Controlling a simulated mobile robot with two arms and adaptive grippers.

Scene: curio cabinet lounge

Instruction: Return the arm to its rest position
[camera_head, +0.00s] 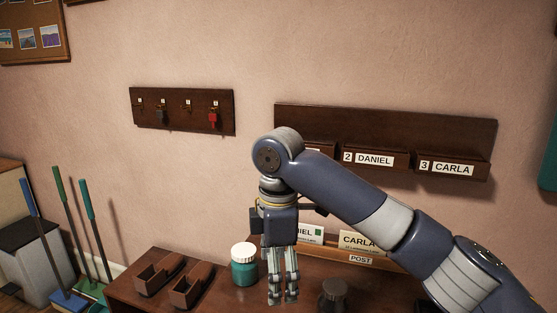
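My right arm comes in from the right and bends at an elbow in front of the wall. My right gripper (283,298) hangs from it, pointing straight down over the brown desk (217,300). Its two fingers look close together with a narrow gap, and I see no object between them. From this angle I cannot tell whether it is open or shut. A teal jar with a white lid (243,265) stands just left of the fingers. A dark round object (333,294) is to their right. My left gripper is not in view.
Two brown trays (158,272) (191,286) lie on the desk's left. Behind my arm is a post holder (361,259) with name cards. On the wall hang a key rack (182,124) and labelled slots (453,168). Brooms (93,226) and a bin (30,262) stand left.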

